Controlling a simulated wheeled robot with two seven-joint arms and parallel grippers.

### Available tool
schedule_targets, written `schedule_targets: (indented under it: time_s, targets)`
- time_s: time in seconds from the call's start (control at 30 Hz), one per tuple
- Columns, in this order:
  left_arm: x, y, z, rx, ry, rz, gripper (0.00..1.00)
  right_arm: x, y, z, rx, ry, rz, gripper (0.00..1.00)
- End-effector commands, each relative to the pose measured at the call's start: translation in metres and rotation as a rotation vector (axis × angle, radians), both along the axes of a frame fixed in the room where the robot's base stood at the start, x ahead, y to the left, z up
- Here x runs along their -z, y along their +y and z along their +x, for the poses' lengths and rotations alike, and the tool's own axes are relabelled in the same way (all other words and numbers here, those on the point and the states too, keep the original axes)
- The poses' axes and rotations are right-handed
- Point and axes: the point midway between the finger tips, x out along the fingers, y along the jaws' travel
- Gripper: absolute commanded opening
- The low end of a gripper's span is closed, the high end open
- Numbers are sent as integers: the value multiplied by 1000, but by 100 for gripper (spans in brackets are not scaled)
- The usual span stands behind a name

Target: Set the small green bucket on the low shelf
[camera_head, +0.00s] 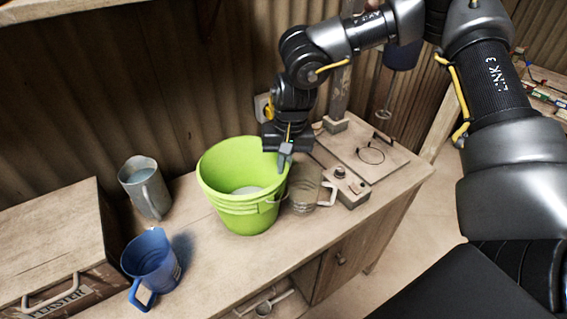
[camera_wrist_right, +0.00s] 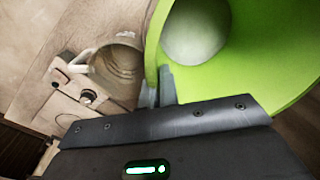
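The small green bucket (camera_head: 245,185) stands upright on the wooden bench top, with something pale in its bottom. My right gripper (camera_head: 285,158) is over the bucket's right rim, pointing down. In the right wrist view its narrow fingers (camera_wrist_right: 158,88) sit close together on either side of the wall of the bucket (camera_wrist_right: 265,60), shut on the rim. An open compartment (camera_head: 290,300) shows low in the bench front with a spoon-like tool in it; I cannot tell whether it is the low shelf. My left gripper is out of view.
A glass or metal mug (camera_head: 305,188) stands close to the bucket's right side. A grey jug (camera_head: 146,187) and a blue jug (camera_head: 152,262) stand to the left, beside a wooden box (camera_head: 50,245). A stand with a small control box (camera_head: 347,187) is at right.

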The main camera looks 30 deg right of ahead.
Motion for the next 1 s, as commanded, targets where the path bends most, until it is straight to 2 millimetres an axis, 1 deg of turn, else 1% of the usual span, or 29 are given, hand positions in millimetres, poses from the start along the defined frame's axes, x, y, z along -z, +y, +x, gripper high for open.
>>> schedule_targets:
  time_s: [0.03, 0.2, 0.47, 0.57, 0.6, 0.67, 0.77, 0.8, 1.0]
  targets:
    - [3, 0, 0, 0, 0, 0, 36, 2, 1, 1, 0, -2, 1, 0]
    - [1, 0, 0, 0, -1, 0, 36, 2, 0, 0, 0, 0, -1, 23]
    - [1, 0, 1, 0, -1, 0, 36, 1, 0, 0, 0, 0, -1, 24]
    - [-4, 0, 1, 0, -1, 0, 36, -5, 0, 0, 0, 0, 0, 24]
    - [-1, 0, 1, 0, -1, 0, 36, -6, 0, 0, 0, -2, -1, 24]
    - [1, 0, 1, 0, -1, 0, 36, -14, -1, 1, 0, -5, -1, 24]
    - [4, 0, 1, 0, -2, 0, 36, -33, -3, 0, 0, -6, 0, 24]
    - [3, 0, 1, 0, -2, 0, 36, -44, -4, 0, 0, -7, -2, 24]
    - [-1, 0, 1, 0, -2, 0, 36, -87, -9, -3, 1, -6, -4, 24]
